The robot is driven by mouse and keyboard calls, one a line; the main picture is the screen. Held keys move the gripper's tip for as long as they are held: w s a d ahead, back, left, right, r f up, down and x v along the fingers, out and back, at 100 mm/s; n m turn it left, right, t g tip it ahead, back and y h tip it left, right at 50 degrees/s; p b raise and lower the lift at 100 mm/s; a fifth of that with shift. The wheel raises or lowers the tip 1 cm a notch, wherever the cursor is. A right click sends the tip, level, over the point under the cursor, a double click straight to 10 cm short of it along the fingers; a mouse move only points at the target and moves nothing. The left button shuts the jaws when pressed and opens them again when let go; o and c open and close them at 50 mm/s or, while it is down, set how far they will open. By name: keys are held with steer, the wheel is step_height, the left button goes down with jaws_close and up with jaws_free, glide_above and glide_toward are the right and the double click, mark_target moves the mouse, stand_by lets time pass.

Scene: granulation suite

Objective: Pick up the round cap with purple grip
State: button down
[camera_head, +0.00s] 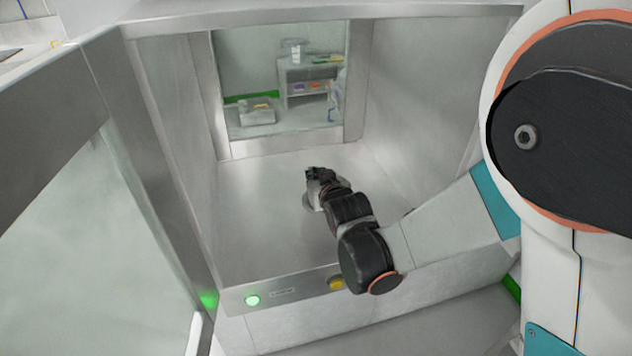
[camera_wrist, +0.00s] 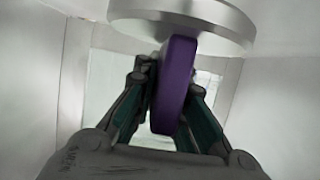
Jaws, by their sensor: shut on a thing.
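The round cap (camera_wrist: 232,20) is a silvery metal disc with a purple grip (camera_wrist: 176,85). In the wrist view the disc fills the top, and the grip stands between my gripper's fingers. My gripper (camera_wrist: 174,88) is shut on the purple grip, one finger on each side. In the head view my gripper (camera_head: 320,180) is inside the metal chamber, low over its floor. A greyish edge of the cap (camera_head: 309,198) shows beside it there; the rest is hidden behind my gripper. I cannot tell whether the cap touches the floor.
The chamber floor (camera_head: 255,235) is bare metal with walls on both sides. A window (camera_head: 250,70) at the back shows a room with shelves. A glass door (camera_head: 70,240) stands open at left. A green light (camera_head: 252,300) and yellow button (camera_head: 336,283) sit on the front sill.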

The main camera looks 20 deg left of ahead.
step_height(320, 180, up, 16)
steer(key=p, duration=0.9)
steer(key=shift+p, duration=0.4)
steer(key=shift+f, duration=0.1)
